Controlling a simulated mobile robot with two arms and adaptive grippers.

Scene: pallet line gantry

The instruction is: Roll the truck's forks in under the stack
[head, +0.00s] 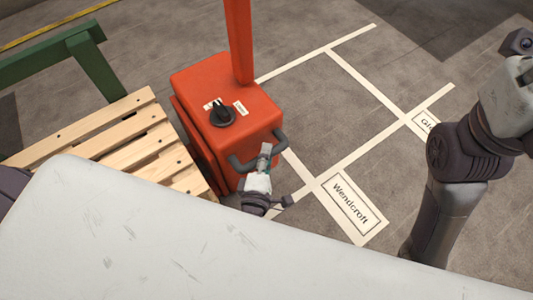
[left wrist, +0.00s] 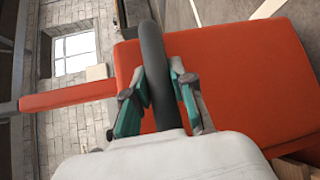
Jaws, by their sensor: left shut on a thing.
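The orange truck (head: 225,100) stands in the middle of the head view, with a black knob on its top and an orange mast rising at its back. Its dark handle (head: 243,165) sticks out at the near side. My left gripper (head: 265,158) is shut on this handle. In the left wrist view the dark handle bar (left wrist: 155,75) passes between the two teal-padded fingers of my left gripper (left wrist: 160,90). The wooden pallet stack (head: 125,145) is directly left of the truck. The forks are not visible. My right arm shows at the right, its fingers out of sight.
A green frame (head: 60,55) stands behind the stack at upper left. White floor lines mark bays right of the truck, with a floor label "Wendcroft" (head: 350,203) and a second, partly hidden label (head: 424,122). The marked floor there is clear.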

